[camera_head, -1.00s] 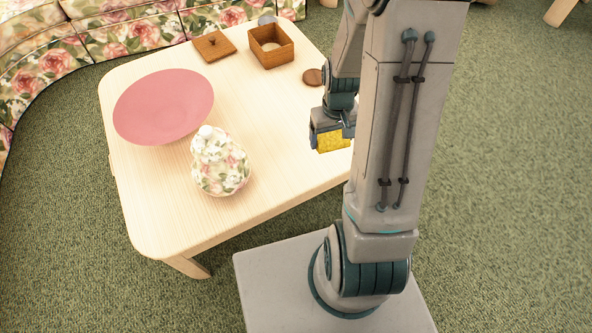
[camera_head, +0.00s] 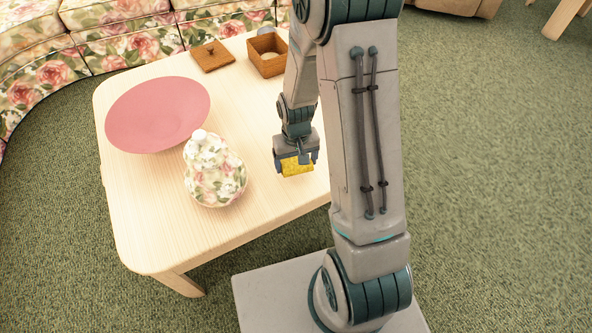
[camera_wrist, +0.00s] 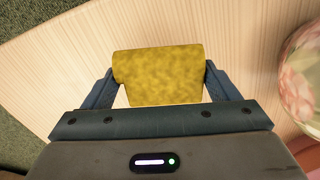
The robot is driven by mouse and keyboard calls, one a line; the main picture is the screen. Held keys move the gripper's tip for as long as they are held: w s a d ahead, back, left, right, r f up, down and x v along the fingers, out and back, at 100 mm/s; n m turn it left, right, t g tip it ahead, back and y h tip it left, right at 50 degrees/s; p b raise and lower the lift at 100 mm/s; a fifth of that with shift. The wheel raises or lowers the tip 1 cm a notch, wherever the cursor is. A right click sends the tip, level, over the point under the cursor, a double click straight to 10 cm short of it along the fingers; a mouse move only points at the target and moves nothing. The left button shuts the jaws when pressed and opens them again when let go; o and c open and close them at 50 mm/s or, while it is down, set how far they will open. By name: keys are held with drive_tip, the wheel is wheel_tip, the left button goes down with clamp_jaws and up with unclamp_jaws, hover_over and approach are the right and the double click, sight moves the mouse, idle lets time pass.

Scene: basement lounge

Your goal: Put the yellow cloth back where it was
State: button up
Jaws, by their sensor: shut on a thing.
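The yellow cloth (camera_head: 297,167) is a small folded or rolled piece between the fingers of my gripper (camera_head: 296,161). In the wrist view the cloth (camera_wrist: 160,75) spans the gap between both fingers of my gripper (camera_wrist: 161,84), with pale wood behind it. My gripper is shut on the cloth and points down over the right front part of the table (camera_head: 250,105). I cannot tell whether the cloth touches the tabletop.
A floral lidded jar (camera_head: 215,172) stands left of my gripper, and a pink oval dish (camera_head: 157,113) lies beyond it. At the back are an open wooden box (camera_head: 267,55) and a wooden lid (camera_head: 212,56). A floral sofa (camera_head: 125,35) borders the far side.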

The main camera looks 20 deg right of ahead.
sight(296, 169)
drive_tip(key=shift+f+b, duration=0.85)
drive_tip(key=shift+f, duration=1.05)
drive_tip(key=shift+f, duration=0.1)
drive_tip(key=shift+f, duration=0.15)
drive_tip(key=o, duration=0.8)
drive_tip(key=shift+r, duration=0.2)
